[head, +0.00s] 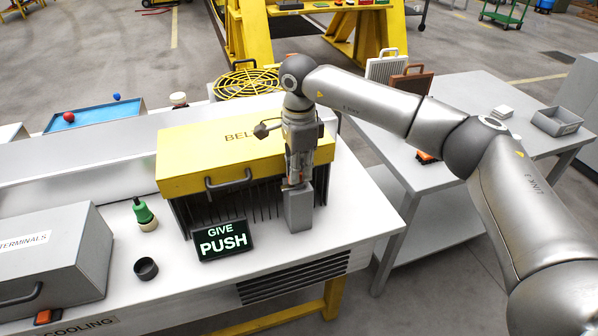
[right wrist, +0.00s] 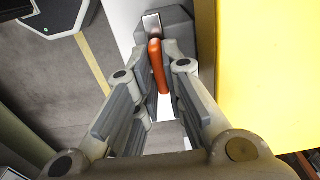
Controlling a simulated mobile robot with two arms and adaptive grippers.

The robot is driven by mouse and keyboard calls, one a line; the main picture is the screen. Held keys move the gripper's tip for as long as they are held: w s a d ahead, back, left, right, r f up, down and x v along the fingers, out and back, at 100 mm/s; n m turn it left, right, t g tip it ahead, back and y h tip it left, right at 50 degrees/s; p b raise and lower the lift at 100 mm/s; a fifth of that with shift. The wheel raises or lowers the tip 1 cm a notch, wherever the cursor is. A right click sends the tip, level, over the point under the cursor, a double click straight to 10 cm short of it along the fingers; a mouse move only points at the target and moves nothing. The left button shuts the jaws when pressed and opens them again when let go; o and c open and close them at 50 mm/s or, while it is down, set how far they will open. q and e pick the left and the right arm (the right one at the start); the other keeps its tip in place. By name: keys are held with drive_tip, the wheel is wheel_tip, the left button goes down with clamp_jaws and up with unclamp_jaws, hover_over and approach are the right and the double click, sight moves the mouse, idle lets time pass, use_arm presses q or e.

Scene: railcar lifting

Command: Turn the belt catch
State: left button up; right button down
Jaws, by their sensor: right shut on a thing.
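The belt catch is an orange lever (right wrist: 158,66) on a bright metal piece at a grey block (right wrist: 179,32) in the right wrist view. In the head view the grey block (head: 299,211) stands upright at the right front corner of the yellow belt cover (head: 190,150). My right gripper (head: 299,178) points down over the block and is shut on the orange lever, which lies between its fingers (right wrist: 159,88) in the right wrist view. The gripper hides most of the lever in the head view. My left gripper is not in view.
A "GIVE PUSH" sign (head: 222,241) stands left of the block. A green-topped bottle (head: 144,214), a dark cup (head: 146,268) and a grey terminals box (head: 50,262) are farther left. A side table (head: 472,100) stands at right. The white bench top is clear right of the block.

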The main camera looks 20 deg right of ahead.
drive_tip(key=shift+r, duration=0.1)
idle(0.4)
drive_tip(key=c, duration=1.5)
unclamp_jaws()
wheel_tip(320, 180, up, 12)
